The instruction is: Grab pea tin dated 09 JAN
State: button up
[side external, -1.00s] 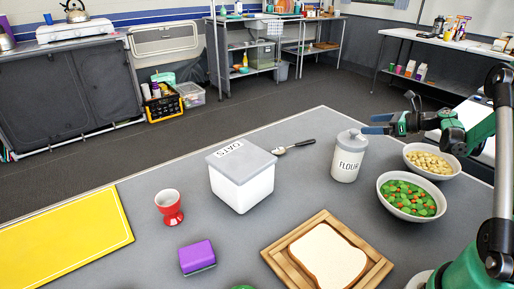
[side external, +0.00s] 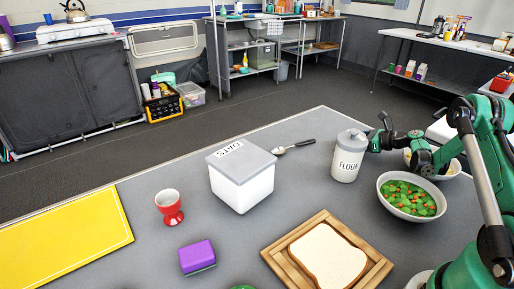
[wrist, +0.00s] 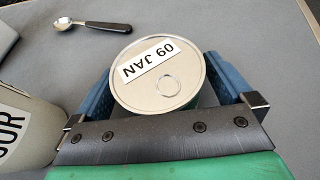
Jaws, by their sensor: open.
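The tin (wrist: 160,88) shows its round metal lid in the wrist view, with a pull ring and a white label reading 09 JAN, upside down there. My gripper (wrist: 157,78) is open, with one blue finger on each side of the tin. I cannot tell whether either finger touches it. In the side view my gripper (side external: 376,142) is low behind the flour canister (side external: 348,158), which hides the fingers. The tin is not visible there. The tin's contents cannot be read from its lid.
The flour canister stands close to my gripper, at the left edge of the wrist view. A spoon (wrist: 95,26) lies beyond the tin. A bowl of peas and carrots (side external: 390,203) and the oats box (side external: 243,187) stand on the counter.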

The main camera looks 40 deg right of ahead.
jog(key=c, duration=1.2)
jog(key=shift+c, duration=0.2)
jog(key=shift+r, duration=0.2)
